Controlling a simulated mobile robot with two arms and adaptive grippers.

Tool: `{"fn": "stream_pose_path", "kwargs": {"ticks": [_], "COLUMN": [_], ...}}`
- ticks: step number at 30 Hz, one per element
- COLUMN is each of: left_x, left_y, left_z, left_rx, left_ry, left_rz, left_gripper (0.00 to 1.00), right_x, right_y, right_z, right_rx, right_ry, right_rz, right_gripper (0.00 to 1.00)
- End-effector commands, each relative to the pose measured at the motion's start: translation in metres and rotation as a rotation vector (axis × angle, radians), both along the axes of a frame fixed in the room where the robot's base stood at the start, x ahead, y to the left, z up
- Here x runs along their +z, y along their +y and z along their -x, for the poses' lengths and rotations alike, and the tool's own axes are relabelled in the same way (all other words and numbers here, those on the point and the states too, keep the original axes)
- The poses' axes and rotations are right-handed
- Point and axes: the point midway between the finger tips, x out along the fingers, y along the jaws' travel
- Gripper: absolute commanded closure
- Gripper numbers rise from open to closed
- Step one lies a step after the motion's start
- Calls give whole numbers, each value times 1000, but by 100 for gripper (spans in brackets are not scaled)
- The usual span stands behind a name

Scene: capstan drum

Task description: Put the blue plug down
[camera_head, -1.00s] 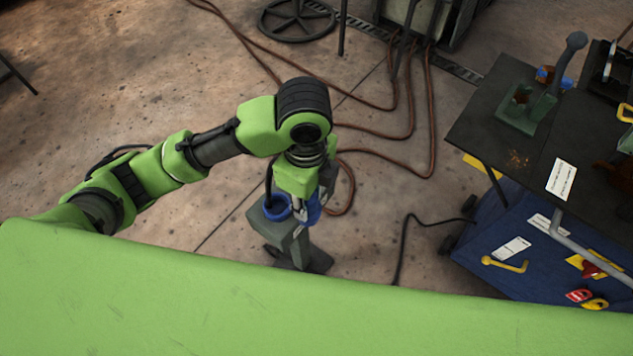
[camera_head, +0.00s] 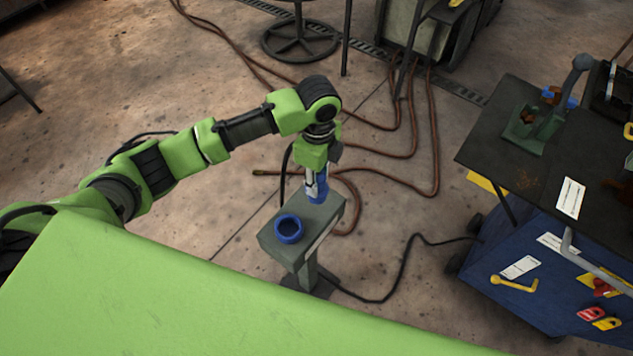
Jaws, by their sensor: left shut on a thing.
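My left gripper (camera_head: 315,190) is shut on the blue plug (camera_head: 320,188), pointing down at the far end of a grey pedestal's top (camera_head: 322,212). The fingers partly hide the plug. I cannot tell whether its lower end touches the pedestal top. A blue ring-shaped piece (camera_head: 289,229) with a dark opening sits on the near left part of the same top, apart from the gripper. My right gripper is not in view.
At the right stands a dark-topped blue cart (camera_head: 520,255) with a green lever device (camera_head: 535,128). Brown hoses (camera_head: 412,130) and a black cable (camera_head: 385,298) lie on the floor. A handwheel (camera_head: 298,40) is at the back. My green body covers the front.

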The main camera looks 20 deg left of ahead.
Motion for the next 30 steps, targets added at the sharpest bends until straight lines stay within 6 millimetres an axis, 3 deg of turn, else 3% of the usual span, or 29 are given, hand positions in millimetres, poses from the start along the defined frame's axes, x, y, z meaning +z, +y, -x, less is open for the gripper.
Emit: {"fn": "stream_pose_path", "kwargs": {"ticks": [11,17,29,30], "left_x": [-28,-55,-60,-60], "left_y": [10,9,9,9], "left_z": [-22,-20,-20,-20], "left_rx": [0,-3,-2,-2], "left_ry": [0,0,-1,-1], "left_rz": [0,0,0,0], "left_gripper": [99,99,99,61], "right_x": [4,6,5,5], "right_y": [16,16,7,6], "right_z": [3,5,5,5], "right_rx": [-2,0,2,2], "right_ry": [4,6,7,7], "right_rz": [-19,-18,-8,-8], "right_gripper": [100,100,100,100]}}
